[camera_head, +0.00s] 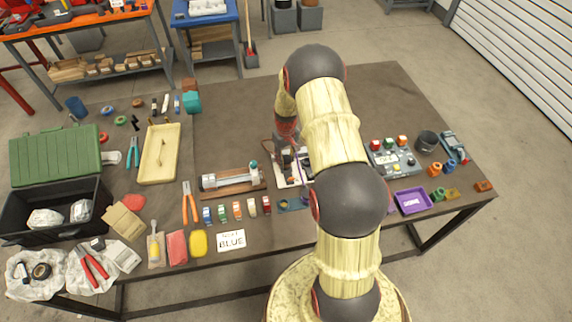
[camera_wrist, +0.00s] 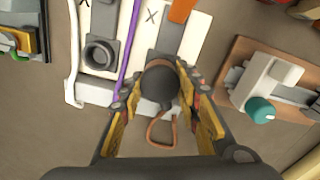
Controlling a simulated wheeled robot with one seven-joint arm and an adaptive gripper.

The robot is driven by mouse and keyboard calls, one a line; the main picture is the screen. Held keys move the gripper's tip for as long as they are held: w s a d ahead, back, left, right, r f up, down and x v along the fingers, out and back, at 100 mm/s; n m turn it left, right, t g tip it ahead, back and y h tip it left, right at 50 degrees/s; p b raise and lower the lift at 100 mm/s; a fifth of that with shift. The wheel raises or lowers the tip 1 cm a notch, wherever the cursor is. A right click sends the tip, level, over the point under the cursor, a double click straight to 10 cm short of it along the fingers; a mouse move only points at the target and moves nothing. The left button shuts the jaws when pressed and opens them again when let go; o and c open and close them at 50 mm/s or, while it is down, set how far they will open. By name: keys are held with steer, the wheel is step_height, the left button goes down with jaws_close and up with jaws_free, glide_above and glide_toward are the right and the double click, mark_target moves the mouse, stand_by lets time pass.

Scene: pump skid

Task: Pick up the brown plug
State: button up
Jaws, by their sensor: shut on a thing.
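The brown plug (camera_wrist: 160,86) shows in the wrist view as a dark round body with a thin brown cord looping below it. My gripper (camera_wrist: 161,92) has its yellow-and-black fingers on either side of this body and is shut on it. The plug is above or at the white panel (camera_wrist: 188,42) with X marks; whether it still touches the panel cannot be told. In the head view my gripper (camera_head: 287,148) points down over the panel (camera_head: 293,172), and my arm hides part of the area.
A dark round socket (camera_wrist: 100,54) and a purple cable (camera_wrist: 128,50) lie left of the plug. A wooden block with a metal fixture and teal knob (camera_wrist: 259,110) stands close at the right. The table (camera_head: 235,110) is clear behind the panel.

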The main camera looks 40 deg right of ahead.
mark_target(286, 158)
steer(key=shift+r, duration=0.1)
steer(key=shift+r, duration=0.5)
step_height(286, 158, up, 2)
steer(key=shift+r, duration=0.2)
steer(key=s+a+r, duration=0.3)
steer(key=s+r, duration=0.1)
steer(key=s, duration=0.2)
steer(key=s+a+r+p, duration=0.1)
steer(key=s+a+r, duration=0.2)
steer(key=s+r, duration=0.2)
steer(key=shift+s+a+r, duration=0.2)
steer(key=shift+s+a, duration=0.15)
steer(key=shift+s, duration=0.35)
